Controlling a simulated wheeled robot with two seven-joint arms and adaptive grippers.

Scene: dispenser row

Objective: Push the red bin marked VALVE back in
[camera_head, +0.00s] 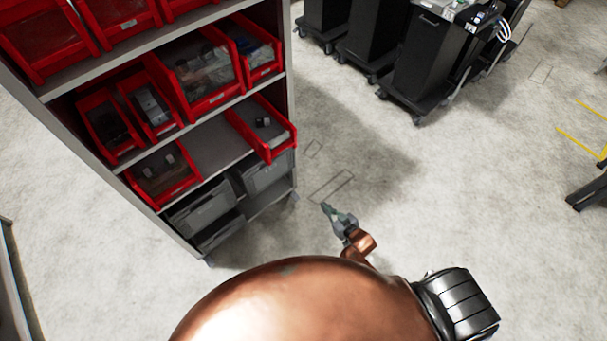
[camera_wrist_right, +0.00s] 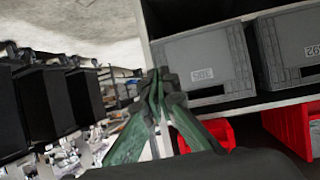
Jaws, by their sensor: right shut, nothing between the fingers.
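Several red bins sit on the shelf rack; their labels are too small to read, so I cannot tell which says VALVE. One red bin (camera_head: 280,142) at the right end of the lower red row sticks out past the shelf front and holds small dark parts. My right gripper (camera_head: 326,208) is in front of and below that bin, apart from it, over open floor. Its fingers (camera_wrist_right: 158,84) are closed together and empty. In the right wrist view, which looks upside down, part of a red bin (camera_wrist_right: 217,133) shows beyond the fingers. My left gripper is not in view.
Grey bins (camera_head: 202,209) fill the rack's bottom level, and one grey bin (camera_wrist_right: 205,70) shows close to the right fingers in the wrist view. A bare shelf stretch (camera_head: 212,145) lies left of the protruding bin. Black carts (camera_head: 428,60) stand at the back. Floor between is clear.

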